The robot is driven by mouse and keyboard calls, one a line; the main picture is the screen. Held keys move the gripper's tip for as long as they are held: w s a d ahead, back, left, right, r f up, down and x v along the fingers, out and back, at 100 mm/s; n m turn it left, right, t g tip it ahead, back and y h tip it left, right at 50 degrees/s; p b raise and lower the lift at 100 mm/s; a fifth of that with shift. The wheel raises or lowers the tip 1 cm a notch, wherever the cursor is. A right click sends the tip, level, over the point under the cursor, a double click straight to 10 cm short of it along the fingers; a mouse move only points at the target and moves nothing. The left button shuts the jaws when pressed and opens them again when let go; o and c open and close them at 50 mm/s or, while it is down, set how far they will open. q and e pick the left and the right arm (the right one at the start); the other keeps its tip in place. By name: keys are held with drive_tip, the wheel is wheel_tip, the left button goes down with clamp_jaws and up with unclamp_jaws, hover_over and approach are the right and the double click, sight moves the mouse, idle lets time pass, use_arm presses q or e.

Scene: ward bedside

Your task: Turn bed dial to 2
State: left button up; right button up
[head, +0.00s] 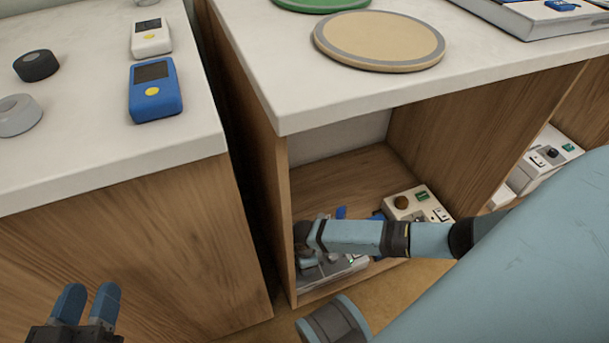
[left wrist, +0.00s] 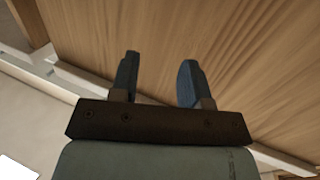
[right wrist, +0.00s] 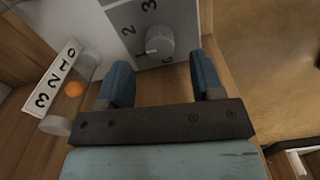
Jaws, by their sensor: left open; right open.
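In the right wrist view a grey panel carries a round grey dial (right wrist: 159,42) with numbers around it; a 2 and a 3 are readable. A light mark on the dial points to the lower left, apparently near the 1. My right gripper (right wrist: 160,70) is open and empty, its fingertips just short of the dial, which lies between them in the picture. In the head view my right arm reaches into the open cabinet and hides most of the grey unit (head: 345,268) there. My left gripper (head: 88,305) is open and empty in front of the left cabinet's wooden side.
A unit with a brown knob (head: 401,202) stands beside the grey one. In the right wrist view an orange knob (right wrist: 74,89) sits by a numbered white strip (right wrist: 52,78). Wooden cabinet walls (head: 276,180) closely bound the compartment. Blue (head: 155,92) and white devices (head: 151,38) lie on the left top.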

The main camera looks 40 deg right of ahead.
wheel_tip(320, 180, down, 3)
drive_tip(key=shift+b, duration=0.55)
drive_tip(key=shift+f, duration=0.5)
use_arm(q)
drive_tip(key=shift+w+a+r+m+t, duration=0.2)
drive_tip(key=shift+w+a+m+t, duration=0.15)
drive_tip(key=shift+w+m, duration=0.35)
drive_tip(key=shift+s, duration=0.15)
